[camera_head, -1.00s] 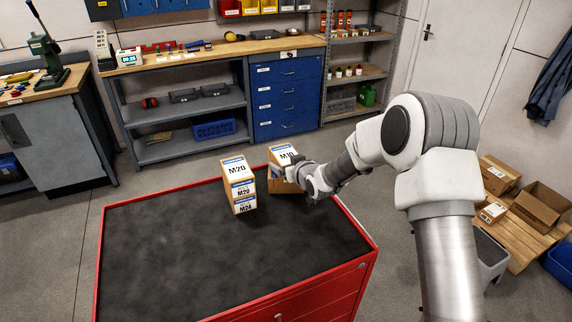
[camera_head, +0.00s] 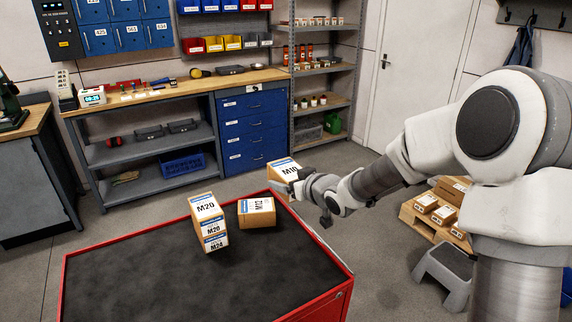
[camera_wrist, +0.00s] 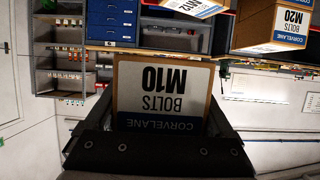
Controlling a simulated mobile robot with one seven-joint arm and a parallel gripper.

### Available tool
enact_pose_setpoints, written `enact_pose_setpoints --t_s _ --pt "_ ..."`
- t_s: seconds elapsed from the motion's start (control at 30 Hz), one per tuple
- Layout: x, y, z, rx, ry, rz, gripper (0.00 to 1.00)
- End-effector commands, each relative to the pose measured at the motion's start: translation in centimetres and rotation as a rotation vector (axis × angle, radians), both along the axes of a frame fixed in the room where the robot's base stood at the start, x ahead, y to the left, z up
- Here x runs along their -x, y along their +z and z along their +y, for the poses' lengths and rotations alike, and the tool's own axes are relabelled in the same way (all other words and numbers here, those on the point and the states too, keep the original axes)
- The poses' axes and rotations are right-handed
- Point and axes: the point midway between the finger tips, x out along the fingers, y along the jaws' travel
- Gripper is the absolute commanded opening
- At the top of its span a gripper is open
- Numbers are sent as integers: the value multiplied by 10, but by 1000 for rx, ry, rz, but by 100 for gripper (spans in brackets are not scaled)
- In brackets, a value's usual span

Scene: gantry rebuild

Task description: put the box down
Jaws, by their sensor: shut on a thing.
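The M10 bolts box (camera_head: 284,168), brown cardboard with a white and blue label, is in my gripper (camera_head: 290,186). It is held up near the cabinet's far right corner, apart from the other boxes. In the wrist view, the M10 box (camera_wrist: 162,92) sits between the two fingers with its label upside down. The red cabinet (camera_head: 335,283) has a dark top mat. The underside of the M10 box and any gap below it cannot be made out in the head view.
An M12 box (camera_head: 257,212) lies on the mat, left of and below the held box. Left of it stands a box stack with an M20 box (camera_head: 206,206) on top. The mat's left and front are clear. A step stool (camera_head: 443,275) and a pallet of boxes are at right.

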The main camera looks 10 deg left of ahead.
Motion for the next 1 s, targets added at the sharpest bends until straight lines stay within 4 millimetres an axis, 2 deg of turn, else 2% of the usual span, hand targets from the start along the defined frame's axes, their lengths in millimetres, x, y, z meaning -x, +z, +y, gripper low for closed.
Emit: enact_pose_setpoints --t_s 0.17,0.27,0.43,0.5,0.63,0.8,1.0 --pt "8 -23 -22 1 -62 3 0" --pt "16 -48 -48 1 -144 7 0" --pt "37 -93 -115 6 -350 7 0" --pt "47 -106 -143 4 -435 4 0" --pt "65 -120 -183 3 -554 2 0" --pt "79 -128 -210 2 -631 -1 0" --pt "81 -128 -214 1 -644 -3 0"
